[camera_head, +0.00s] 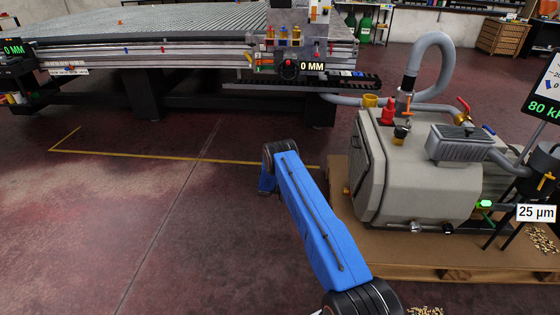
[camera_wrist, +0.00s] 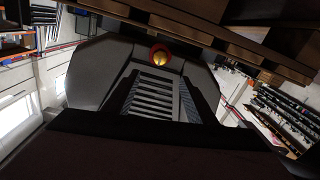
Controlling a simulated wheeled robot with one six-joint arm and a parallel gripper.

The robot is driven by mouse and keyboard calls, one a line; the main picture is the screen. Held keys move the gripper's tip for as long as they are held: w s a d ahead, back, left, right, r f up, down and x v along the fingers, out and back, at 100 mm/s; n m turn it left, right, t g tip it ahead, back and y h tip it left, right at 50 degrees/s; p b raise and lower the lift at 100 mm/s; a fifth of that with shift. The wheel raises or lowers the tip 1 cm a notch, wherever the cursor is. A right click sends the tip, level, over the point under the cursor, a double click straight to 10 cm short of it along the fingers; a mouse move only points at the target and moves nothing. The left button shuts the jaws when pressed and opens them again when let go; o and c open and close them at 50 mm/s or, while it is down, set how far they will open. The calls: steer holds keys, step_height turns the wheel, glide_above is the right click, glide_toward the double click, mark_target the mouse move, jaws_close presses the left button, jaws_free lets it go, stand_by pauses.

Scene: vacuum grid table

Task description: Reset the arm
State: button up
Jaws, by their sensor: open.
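My arm (camera_head: 318,225) reaches up from the bottom right of the head view as a blue link with black joints. It ends at a joint (camera_head: 280,152) in front of the vacuum pump's left side. My gripper's fingers do not show in the head view; the far end of the arm is hidden behind the link. That view is tilted and shows a grey body (camera_wrist: 98,75) with a slatted panel (camera_wrist: 158,95) and a round red and gold part (camera_wrist: 160,55).
A grey vacuum pump (camera_head: 425,170) stands on a pallet (camera_head: 400,255) close to the right of my arm. The grid table (camera_head: 200,58) is at the back, with a valve block showing 0 MM. Open floor (camera_head: 120,225) lies to the left. Pellets (camera_head: 425,310) lie near the pallet.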

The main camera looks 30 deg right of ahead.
steer(key=shift+r, duration=0.1)
steer(key=s+a+r+n+t+y, duration=0.1)
steer(key=a+r+n+y, duration=0.15)
steer(key=r, duration=0.95)
steer(key=a+r+n+y, duration=0.2)
steer(key=a+r, duration=0.1)
steer(key=r, duration=1)
steer(key=s+a+r+n+t+y, duration=0.2)
steer(key=s+a+r, duration=0.3)
steer(key=r, duration=0.5)
steer(key=s+a+r+n+t+y, duration=0.1)
steer(key=s+a+r+n+y, duration=0.15)
steer(key=s+r, duration=0.5)
steer(key=s+a+r+n+t+y, duration=0.1)
steer(key=s+a+r+n+t, duration=0.15)
steer(key=s+a+r, duration=0.45)
steer(key=s+a+r+n+t+y, duration=0.2)
steer(key=s+a+r+n, duration=0.3)
steer(key=s, duration=0.5)
steer(key=s+a+n+t+y, duration=0.1)
steer(key=s+a, duration=0.3)
steer(key=s, duration=0.5)
steer(key=s+a+n+t+y, duration=0.2)
steer(key=s+a+n+t, duration=0.2)
steer(key=s, duration=0.5)
steer(key=shift+s+a+n+y, duration=0.3)
steer(key=shift+s+a+n, duration=0.05)
steer(key=shift+s, duration=0.05)
